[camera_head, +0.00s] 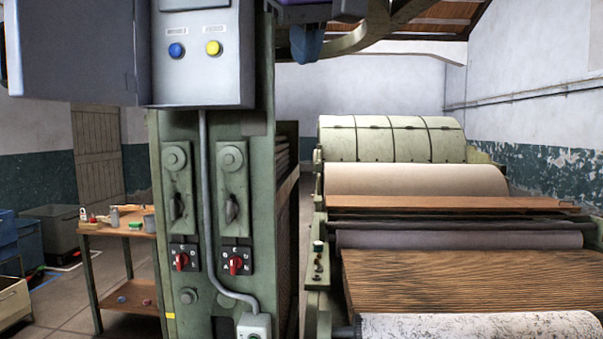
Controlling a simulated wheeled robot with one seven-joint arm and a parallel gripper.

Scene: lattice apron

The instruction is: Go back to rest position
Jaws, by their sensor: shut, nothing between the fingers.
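I do not make out my gripper in this view, so its place relative to the machine does not show. In front of me is a green machine column (224,140) with a grey control box (205,85) at its top. The box carries a blue button (177,50) and a yellow button (213,47). Below are two dark levers and two red rotary knobs, the left knob (181,261) and the right knob (236,264). A small grey switch box (254,326) sits at the bottom on a conduit.
A carding machine with rollers (415,180) and a brown slatted apron (470,280) fills the right. A wooden workbench (118,226) with small items stands left, near several bins (50,229). Some floor (62,305) is clear. Dark parts hang overhead at top centre.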

